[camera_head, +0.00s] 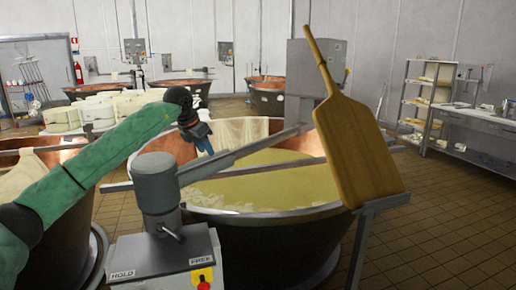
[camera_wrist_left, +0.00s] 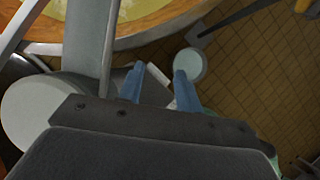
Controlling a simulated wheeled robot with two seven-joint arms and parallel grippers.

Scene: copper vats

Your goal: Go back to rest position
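My left arm, with a green sleeve, reaches in from the left in the head view. Its gripper (camera_head: 203,142) is above the left part of the near copper vat, by the grey metal bar (camera_head: 245,151) that crosses it. In the left wrist view the two blue fingers of the left gripper (camera_wrist_left: 159,72) are spread apart, with nothing held between them. The floor and part of the metal stand show beyond them. My right arm and gripper are not in view.
The near vat (camera_head: 275,262) holds yellowish liquid. A wooden paddle (camera_head: 357,150) leans upright at its right rim. A control box (camera_head: 168,262) with a grey cylinder (camera_head: 157,183) stands in front. Another copper vat (camera_head: 70,240) is at left. Tiled floor (camera_head: 450,225) at right is clear.

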